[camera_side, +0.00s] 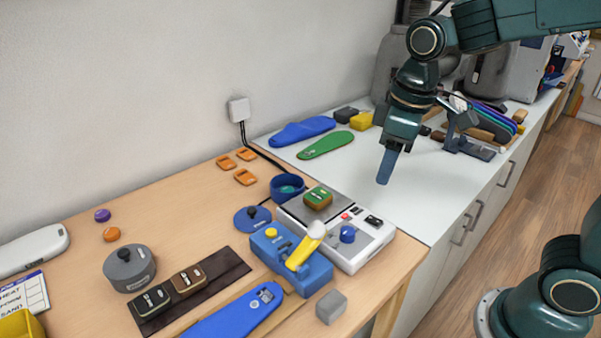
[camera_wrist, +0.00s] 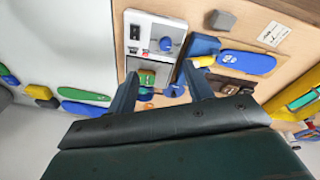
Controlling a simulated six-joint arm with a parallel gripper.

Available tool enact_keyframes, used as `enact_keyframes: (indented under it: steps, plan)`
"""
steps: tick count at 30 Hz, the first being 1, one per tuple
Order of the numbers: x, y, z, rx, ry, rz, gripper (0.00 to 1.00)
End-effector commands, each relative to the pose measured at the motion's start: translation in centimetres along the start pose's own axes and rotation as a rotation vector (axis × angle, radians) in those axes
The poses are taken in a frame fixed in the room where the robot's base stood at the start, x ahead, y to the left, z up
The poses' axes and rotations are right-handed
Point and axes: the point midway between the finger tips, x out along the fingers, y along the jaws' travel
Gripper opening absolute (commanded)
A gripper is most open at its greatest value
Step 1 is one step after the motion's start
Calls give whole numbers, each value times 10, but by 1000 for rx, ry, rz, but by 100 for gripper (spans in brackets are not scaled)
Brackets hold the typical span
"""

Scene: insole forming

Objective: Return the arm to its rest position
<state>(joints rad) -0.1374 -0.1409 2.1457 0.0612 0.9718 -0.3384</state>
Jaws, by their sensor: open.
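My gripper (camera_side: 388,165) hangs from my dark green arm above the white worktop, pointing down, with nothing between its fingers. In the wrist view my gripper (camera_wrist: 160,88) shows two separated dark fingers, open and empty. Below it in that view are the white scale-like device (camera_wrist: 150,35) with a green and brown block (camera_wrist: 147,78) on its plate. In the side view this device (camera_side: 352,258) stands at the front of the wooden table, with the green and brown block (camera_side: 318,197) on it. My gripper is apart from all of these.
A blue press with a yellow lever (camera_side: 290,260) stands beside the device. A blue insole (camera_side: 302,131) and a green insole (camera_side: 326,145) lie on the white worktop (camera_side: 410,205). A rack of coloured sheets (camera_side: 480,125) stands behind my gripper. The worktop's middle is clear.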

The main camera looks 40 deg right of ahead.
Motion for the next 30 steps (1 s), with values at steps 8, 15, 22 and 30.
enact_keyframes:
  steps: [8,15,22,30]
  plan:
    - [-26,-3,45,148,112,27,51]
    - [-38,-9,82,271,206,44,51]
    - [-41,-16,110,373,286,54,51]
    - [-40,-21,123,422,322,57,51]
